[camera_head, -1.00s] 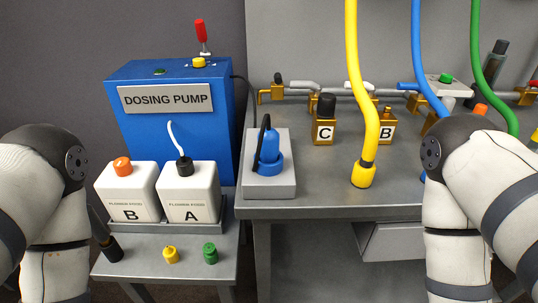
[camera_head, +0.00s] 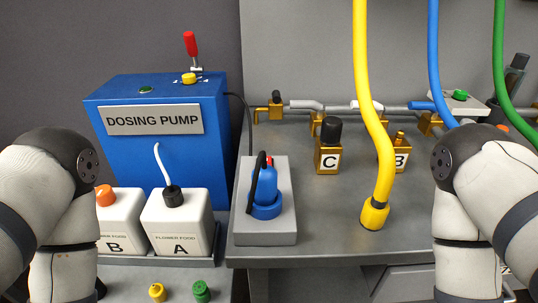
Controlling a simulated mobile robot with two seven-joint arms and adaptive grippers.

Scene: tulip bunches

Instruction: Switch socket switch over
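A grey socket block (camera_head: 265,240) stands at the left end of the grey bench. A blue plug (camera_head: 266,190) sits upright on it, with a black cable looping from its top. A red-handled lever (camera_head: 190,44) stands upright on top of the blue dosing pump (camera_head: 215,135), by a yellow knob (camera_head: 189,78). My two arms show at the left and right edges, bent downward. Neither gripper can be seen.
White containers B (camera_head: 118,225) and A (camera_head: 180,222) stand before the pump. Yellow (camera_head: 157,292) and green (camera_head: 202,291) caps lie in front. The bench front between block and hose is clear.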

